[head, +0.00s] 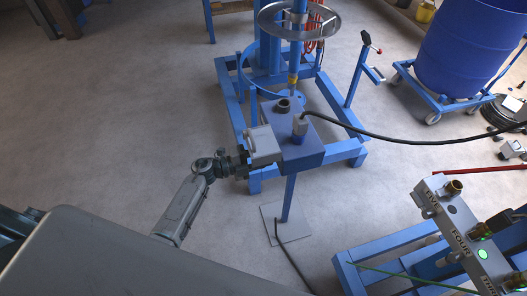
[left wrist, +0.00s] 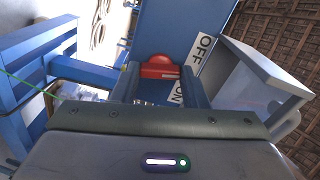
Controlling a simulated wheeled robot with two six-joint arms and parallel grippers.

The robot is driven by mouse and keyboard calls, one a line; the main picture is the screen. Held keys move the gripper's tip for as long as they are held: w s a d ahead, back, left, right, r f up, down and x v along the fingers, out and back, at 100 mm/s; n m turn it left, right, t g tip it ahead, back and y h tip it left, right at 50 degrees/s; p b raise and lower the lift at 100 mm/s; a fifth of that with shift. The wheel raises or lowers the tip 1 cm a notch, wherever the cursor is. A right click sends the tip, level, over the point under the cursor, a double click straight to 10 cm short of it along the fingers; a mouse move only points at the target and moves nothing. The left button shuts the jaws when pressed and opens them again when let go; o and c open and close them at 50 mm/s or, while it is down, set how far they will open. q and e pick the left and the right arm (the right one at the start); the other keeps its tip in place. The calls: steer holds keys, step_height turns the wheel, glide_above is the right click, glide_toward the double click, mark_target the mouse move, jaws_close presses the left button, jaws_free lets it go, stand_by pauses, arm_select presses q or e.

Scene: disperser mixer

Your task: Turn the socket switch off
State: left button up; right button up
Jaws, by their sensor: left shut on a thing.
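The blue socket box (head: 308,152) stands on a thin blue post with a black-cabled grey plug (head: 300,128) in its top. In the left wrist view its face carries a red switch (left wrist: 160,68), a white OFF label (left wrist: 203,48) to the upper right and an ON label (left wrist: 178,92) below, partly hidden by a finger. My left gripper (left wrist: 161,80) has a finger on each side of the red switch and is shut on it. In the head view this gripper (head: 246,158) is at the box's left side; the switch is hidden there. My right gripper is out of view.
A grey housing (head: 263,145) projects from the box beside my left gripper. The black cable (head: 400,142) runs right from the plug. A blue mixer frame (head: 233,105) with a handwheel (head: 299,12) stands behind. A labelled valve panel (head: 462,232) is at right. Floor at left is clear.

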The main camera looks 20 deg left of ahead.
arm_select(q)
steer(key=shift+n+p, duration=1.95)
steer(key=shift+n, duration=0.65)
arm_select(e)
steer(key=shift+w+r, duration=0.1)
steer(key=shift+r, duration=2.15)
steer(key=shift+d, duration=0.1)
arm_select(q)
steer(key=o, duration=1)
steer(key=shift+b+v, duration=1.7)
steer(key=shift+v, duration=3.75)
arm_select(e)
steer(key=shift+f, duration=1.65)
